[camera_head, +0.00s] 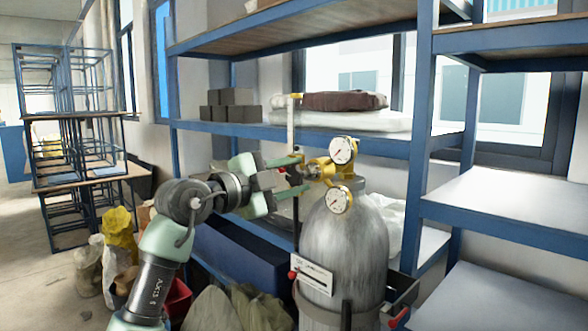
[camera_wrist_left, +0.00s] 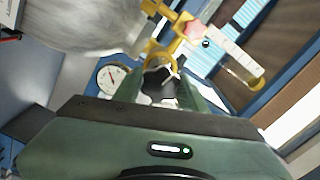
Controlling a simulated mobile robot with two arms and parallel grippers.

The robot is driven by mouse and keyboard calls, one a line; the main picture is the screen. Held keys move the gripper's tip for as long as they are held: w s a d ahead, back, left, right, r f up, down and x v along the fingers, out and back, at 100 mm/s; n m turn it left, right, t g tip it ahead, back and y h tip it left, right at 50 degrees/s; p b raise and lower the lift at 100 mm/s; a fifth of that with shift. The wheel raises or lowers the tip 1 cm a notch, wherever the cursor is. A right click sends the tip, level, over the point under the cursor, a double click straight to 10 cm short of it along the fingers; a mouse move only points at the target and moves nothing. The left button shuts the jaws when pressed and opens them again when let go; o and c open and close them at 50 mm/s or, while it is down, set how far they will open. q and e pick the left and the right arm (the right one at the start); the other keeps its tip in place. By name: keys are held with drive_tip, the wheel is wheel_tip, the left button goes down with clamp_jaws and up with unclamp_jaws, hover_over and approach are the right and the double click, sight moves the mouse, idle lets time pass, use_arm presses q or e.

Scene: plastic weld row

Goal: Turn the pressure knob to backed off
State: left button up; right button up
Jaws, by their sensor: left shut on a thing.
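A brass regulator (camera_head: 318,170) with two round dial gauges, an upper one (camera_head: 343,150) and a lower one (camera_head: 340,200), sits at the top of a grey gas cylinder (camera_head: 345,245). My left gripper (camera_head: 287,178) reaches in from the left to the regulator's left side. In the left wrist view its fingers (camera_wrist_left: 163,88) are closed around a black pressure knob (camera_wrist_left: 158,80) in front of the brass body. The fingers hide part of the knob, and I cannot read its setting. A gauge (camera_wrist_left: 112,77) shows left of the fingers. My right gripper is not in view.
A clear flow tube (camera_wrist_left: 235,58) and a pink handwheel (camera_wrist_left: 193,29) are close to the fingers. Blue shelving (camera_head: 425,130) stands behind and to the right. Bags (camera_head: 119,235) and a blue bin (camera_head: 240,250) are low on the left.

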use_arm(q)
drive_tip(key=shift+r+n+p, duration=0.25)
drive_tip(key=shift+n+p, duration=0.1)
drive_tip(key=shift+n, duration=0.25)
drive_tip(key=n+p, duration=0.7)
drive_tip(key=p, duration=0.4)
drive_tip(key=shift+n, duration=0.3)
drive_tip(key=shift+f+n+p, duration=0.3)
drive_tip(key=shift+n+p, duration=0.8)
drive_tip(key=shift+p, duration=0.2)
drive_tip(key=shift+f, duration=0.1)
drive_tip(key=o, duration=1.4)
drive_tip(key=shift+c, duration=0.2)
